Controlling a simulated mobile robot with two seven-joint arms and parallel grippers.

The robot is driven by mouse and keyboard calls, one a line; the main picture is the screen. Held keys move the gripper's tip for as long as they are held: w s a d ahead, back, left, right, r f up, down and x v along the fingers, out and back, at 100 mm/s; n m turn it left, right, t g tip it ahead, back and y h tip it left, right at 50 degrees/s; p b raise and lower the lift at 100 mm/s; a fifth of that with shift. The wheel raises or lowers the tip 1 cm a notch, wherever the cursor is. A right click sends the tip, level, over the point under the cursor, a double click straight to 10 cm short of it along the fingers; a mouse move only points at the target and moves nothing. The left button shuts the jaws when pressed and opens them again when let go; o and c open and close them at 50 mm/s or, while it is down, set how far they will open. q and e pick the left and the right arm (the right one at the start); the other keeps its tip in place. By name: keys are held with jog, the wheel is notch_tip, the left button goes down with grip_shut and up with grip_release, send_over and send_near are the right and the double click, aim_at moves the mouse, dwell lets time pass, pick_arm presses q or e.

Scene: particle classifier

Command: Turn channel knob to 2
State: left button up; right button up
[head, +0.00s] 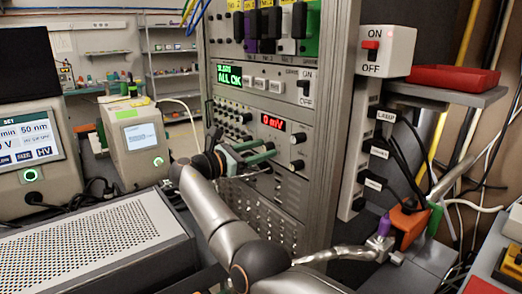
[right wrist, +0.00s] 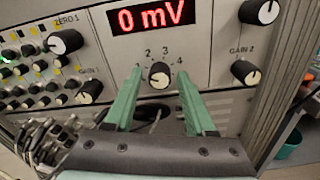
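The channel knob (right wrist: 159,75) is a small black knob with a pale face, below the red 0 mV display (right wrist: 151,16). The numbers 2, 3 and 4 show around it; the place for 1 is partly behind a finger. I cannot tell for certain which number its mark points to. My right gripper (right wrist: 159,93) is open, its green fingers on either side of the knob with gaps. In the head view, my right gripper (head: 271,151) is at the panel below the display (head: 273,123) and hides the knob. My left gripper is not in view.
Larger knobs sit right of the fingers, the GAIN 2 knob (right wrist: 246,72) among them, and the ZERO 1 knob (right wrist: 66,42) sits left. Bunched cables (right wrist: 50,138) are at lower left. A perforated grey box (head: 90,240) stands at left in the head view.

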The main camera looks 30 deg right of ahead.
jog(key=c, duration=0.6)
grip_shut()
jog(key=shift+m, duration=0.3)
jog(key=m+b, duration=0.1)
jog(key=m, duration=0.2)
jog(key=shift+m, duration=0.3)
jog(key=shift+f+m, duration=0.1)
jog(key=shift+m, duration=1)
jog(key=shift+m+b, duration=0.6)
jog(key=shift+m, duration=0.5)
